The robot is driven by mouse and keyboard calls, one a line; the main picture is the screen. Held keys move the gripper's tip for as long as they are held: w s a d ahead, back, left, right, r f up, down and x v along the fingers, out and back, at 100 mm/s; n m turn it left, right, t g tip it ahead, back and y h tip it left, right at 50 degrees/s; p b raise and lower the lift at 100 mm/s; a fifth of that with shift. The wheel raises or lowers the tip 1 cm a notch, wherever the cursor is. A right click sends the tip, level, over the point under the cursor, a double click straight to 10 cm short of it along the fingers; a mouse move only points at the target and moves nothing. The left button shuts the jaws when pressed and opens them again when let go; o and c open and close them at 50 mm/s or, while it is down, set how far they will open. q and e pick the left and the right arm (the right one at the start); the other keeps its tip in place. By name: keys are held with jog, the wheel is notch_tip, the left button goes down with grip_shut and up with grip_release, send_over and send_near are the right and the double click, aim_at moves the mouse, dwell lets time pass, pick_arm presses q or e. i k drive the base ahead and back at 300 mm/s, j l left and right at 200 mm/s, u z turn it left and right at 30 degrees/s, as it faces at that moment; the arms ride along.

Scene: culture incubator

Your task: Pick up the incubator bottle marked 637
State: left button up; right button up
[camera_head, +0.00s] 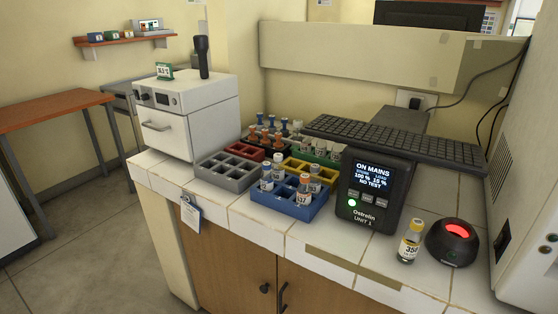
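A blue rack (277,201) on the tiled counter holds several small bottles. The bottle at its front right (304,190) has an orange-brown cap and a label that seems to end in 37; its first digit is too small to be sure of. Other bottles with pale or blue caps stand in the same rack, one at the left (267,178) and one at the back right (315,179). Neither of my grippers is in view.
A dark Ostrolin unit (370,192) with a lit screen stands right of the blue rack, under a keyboard (398,142). A black dome with a red light (452,242) is beside the lone bottle. Grey (229,172), red and yellow racks stand behind. A white incubator-like box (187,113) is left.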

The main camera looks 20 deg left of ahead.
aim_at(305, 189)
jog(key=i+j, duration=0.15)
jog(key=j, duration=0.2)
jog(key=i+j, duration=0.35)
jog(key=j, duration=0.3)
